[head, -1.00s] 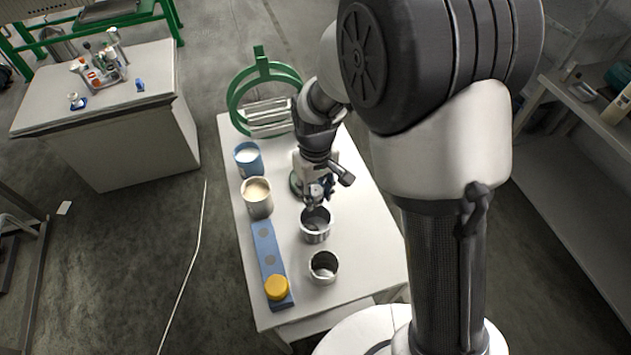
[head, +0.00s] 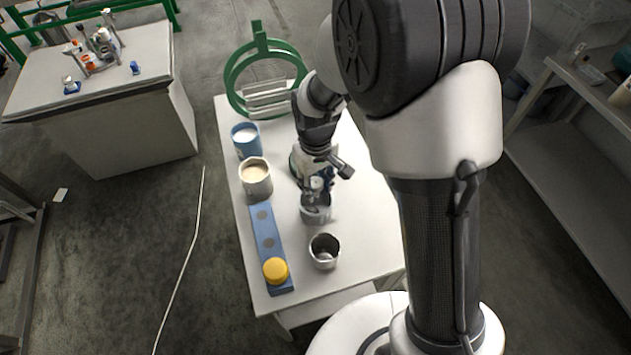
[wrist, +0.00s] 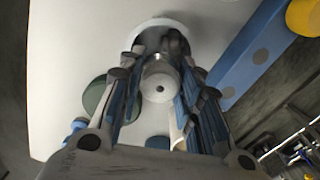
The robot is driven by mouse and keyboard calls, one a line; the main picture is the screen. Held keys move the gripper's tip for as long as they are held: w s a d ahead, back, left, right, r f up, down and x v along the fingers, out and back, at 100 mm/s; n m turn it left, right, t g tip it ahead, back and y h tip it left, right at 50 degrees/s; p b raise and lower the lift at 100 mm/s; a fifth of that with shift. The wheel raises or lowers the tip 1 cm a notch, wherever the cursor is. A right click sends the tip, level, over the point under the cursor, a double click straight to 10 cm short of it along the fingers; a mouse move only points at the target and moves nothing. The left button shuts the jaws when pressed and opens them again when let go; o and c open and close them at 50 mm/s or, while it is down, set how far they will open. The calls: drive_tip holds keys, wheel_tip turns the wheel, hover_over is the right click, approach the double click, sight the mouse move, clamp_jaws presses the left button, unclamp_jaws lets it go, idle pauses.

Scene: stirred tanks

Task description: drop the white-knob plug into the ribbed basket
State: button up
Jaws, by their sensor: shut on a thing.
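My gripper (head: 316,196) points down at the mouth of a grey metal vessel (head: 316,216) in the middle of the white table. In the wrist view the fingers (wrist: 160,75) are shut on a pale silver-grey round piece (wrist: 160,83) with a small dark centre, which I take for the white-knob plug. Its knob is not clear. The vessel shows dark beyond the fingertips (wrist: 176,42). Whether the plug is inside its rim I cannot tell. A second grey open vessel (head: 324,252) stands nearer the front. Ribs are too small to make out, so which one is the ribbed basket is unclear.
On the table's left stand a blue cup (head: 246,140), a cream-filled cup (head: 256,180) and a blue strip (head: 266,232) with a yellow cap (head: 275,270). A green ring frame (head: 232,80) stands at the back. The table's right side is clear.

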drive_tip(key=o, duration=1.2)
drive_tip(key=shift+c, duration=0.2)
wheel_tip(320, 180, up, 12)
drive_tip(key=shift+r, duration=0.1)
idle(0.6)
